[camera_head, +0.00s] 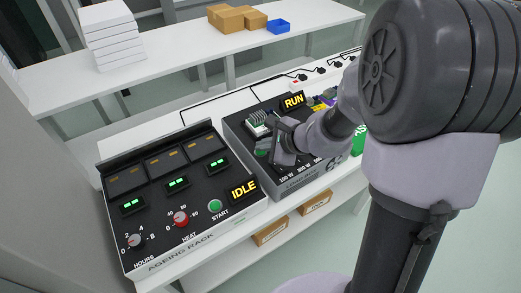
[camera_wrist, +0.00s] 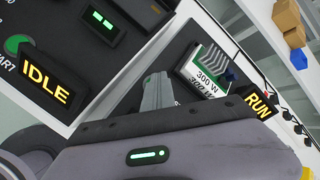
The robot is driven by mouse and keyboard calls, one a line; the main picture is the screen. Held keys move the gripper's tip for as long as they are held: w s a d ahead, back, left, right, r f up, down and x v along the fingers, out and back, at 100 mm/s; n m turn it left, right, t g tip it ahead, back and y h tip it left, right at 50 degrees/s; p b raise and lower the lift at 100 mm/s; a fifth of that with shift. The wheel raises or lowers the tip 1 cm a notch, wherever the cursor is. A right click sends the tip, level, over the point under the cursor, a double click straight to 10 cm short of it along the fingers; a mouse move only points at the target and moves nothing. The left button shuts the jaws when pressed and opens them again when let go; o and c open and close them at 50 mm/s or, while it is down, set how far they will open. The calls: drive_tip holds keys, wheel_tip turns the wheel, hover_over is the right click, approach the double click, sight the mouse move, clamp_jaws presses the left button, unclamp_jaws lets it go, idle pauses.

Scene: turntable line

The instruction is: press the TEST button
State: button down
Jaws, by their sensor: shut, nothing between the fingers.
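My gripper (camera_head: 280,150) is shut and empty, low over the front of the dark right-hand unit (camera_head: 235,128) with the lit RUN sign (camera_head: 293,101). A green round patch (camera_head: 262,153), perhaps a button, shows just left of my gripper in the head view; no TEST label is readable there. In the wrist view my closed fingers (camera_wrist: 157,92) point at the dark panel beside a white block marked 300 W (camera_wrist: 210,68). What lies under the fingertips is hidden, and I cannot tell whether they touch the panel.
The ageing rack (camera_head: 190,243) stands to the left, with an IDLE sign (camera_head: 243,190), a green START button (camera_head: 215,206) and two knobs. A power strip (camera_head: 305,77) with plugs lies behind. Cardboard boxes (camera_head: 237,18) and a blue bin (camera_head: 278,26) sit on the rear shelf.

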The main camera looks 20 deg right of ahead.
sight(263, 153)
drive_tip(key=shift+r+p, duration=0.45)
drive_tip(key=shift+r, duration=0.3)
wheel_tip(263, 153, up, 5)
drive_tip(key=p, duration=0.4)
drive_tip(key=shift+r, duration=0.1)
idle(0.3)
